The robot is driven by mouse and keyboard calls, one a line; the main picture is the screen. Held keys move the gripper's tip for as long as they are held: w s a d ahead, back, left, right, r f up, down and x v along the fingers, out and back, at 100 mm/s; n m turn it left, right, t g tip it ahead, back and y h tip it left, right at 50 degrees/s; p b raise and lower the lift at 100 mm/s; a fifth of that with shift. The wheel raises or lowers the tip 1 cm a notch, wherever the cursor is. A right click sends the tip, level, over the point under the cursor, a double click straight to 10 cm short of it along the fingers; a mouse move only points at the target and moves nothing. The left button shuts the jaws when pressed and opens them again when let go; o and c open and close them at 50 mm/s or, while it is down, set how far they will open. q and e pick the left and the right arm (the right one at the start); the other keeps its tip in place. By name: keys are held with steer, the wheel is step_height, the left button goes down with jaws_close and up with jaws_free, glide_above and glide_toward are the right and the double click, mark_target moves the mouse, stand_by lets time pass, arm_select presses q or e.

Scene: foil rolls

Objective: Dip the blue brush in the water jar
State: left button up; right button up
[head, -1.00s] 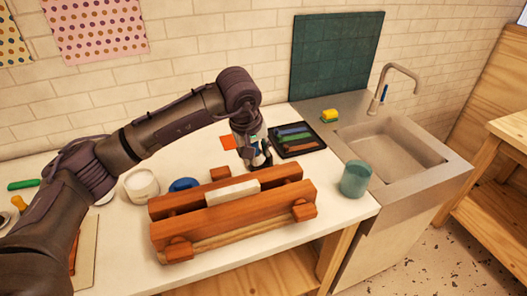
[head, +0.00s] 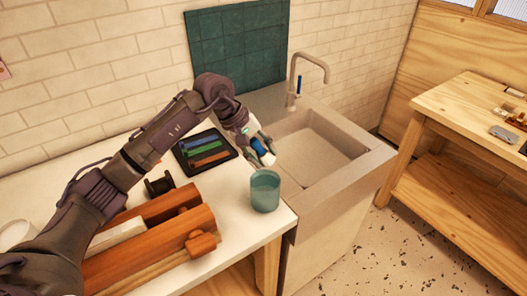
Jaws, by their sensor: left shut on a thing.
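The water jar (head: 265,192), a teal see-through cup, stands upright on the white counter near its right end, beside the sink. My left gripper (head: 264,154) is above and just behind the jar, shut on a short blue thing that looks like the blue brush (head: 258,146). The fingers cover much of the brush, and I cannot make out its bristles. In this view the gripper and brush are above the jar's rim, apart from it. My right gripper is not in view.
A black tray (head: 208,160) with blue, green and orange-brown items lies left of the gripper. A dark spool-like thing (head: 158,187) and a wooden clamp-like frame (head: 155,250) stand nearer. The sink (head: 315,150) with its tap (head: 298,85) is on the right.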

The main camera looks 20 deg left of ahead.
arm_select(q)
steer(key=shift+s+a+f, duration=0.1)
steer(key=shift+s+f, duration=0.15)
steer(key=shift+f, duration=0.3)
step_height(320, 180, down, 6)
steer(key=b, duration=0.4)
steer(key=shift+w, duration=0.1)
steer(key=shift+f+b, duration=1.1)
steer(key=shift+b, duration=0.1)
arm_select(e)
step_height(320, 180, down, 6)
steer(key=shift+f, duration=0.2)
arm_select(q)
steer(key=shift+r, duration=0.2)
step_height(320, 180, up, 2)
steer(key=shift+r+p, duration=0.1)
steer(key=shift+p, duration=0.4)
steer(key=shift+r+p, duration=0.85)
steer(key=shift+r, duration=1.55)
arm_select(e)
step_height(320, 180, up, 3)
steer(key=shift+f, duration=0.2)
